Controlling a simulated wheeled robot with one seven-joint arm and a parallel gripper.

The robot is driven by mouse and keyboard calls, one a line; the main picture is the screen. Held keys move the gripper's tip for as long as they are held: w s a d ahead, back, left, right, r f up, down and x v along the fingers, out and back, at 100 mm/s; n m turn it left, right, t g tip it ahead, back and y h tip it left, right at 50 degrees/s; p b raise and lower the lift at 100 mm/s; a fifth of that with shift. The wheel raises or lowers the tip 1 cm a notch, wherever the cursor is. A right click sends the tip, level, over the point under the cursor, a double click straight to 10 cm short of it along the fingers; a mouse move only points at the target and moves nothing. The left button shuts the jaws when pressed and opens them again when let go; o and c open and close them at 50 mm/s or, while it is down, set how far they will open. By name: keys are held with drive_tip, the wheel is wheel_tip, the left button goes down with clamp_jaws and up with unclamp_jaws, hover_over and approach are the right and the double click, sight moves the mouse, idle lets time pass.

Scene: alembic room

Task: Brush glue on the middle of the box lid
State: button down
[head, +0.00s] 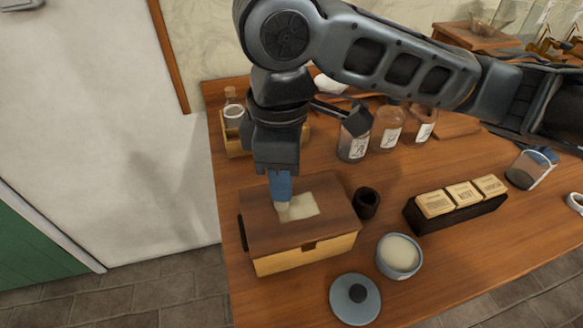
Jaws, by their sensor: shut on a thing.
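The wooden box (300,258) stands near the left front edge of the table with its dark brown lid (262,228) closed. A pale glue patch (303,204) lies around the middle of the lid. My gripper (280,176) is above the lid, shut on a brush (281,190) with a blue upper part and pale bristles. The bristles point down at the left edge of the pale patch and appear to touch it. The open glue pot (398,255), filled with a pale substance, stands right of the box. Its blue-grey pot lid (354,298) with a knob lies in front.
A small dark cup (366,202) stands close to the box's right side. A dark holder (455,217) with several labelled blocks is further right. Labelled bottles (388,128) stand behind, and a wooden rack (236,142) is at the back left. The table's right front is mostly clear.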

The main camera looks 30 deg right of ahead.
drive_tip(key=shift+s+d+b, duration=0.1)
drive_tip(key=shift+s+d, duration=0.15)
drive_tip(key=shift+d, duration=0.5)
drive_tip(key=shift+s+d+b, duration=0.1)
drive_tip(key=shift+s+d, duration=0.15)
drive_tip(key=shift+d, duration=0.45)
drive_tip(key=shift+s+d+b, duration=0.1)
drive_tip(key=shift+s+d, duration=0.15)
drive_tip(key=shift+d, duration=0.5)
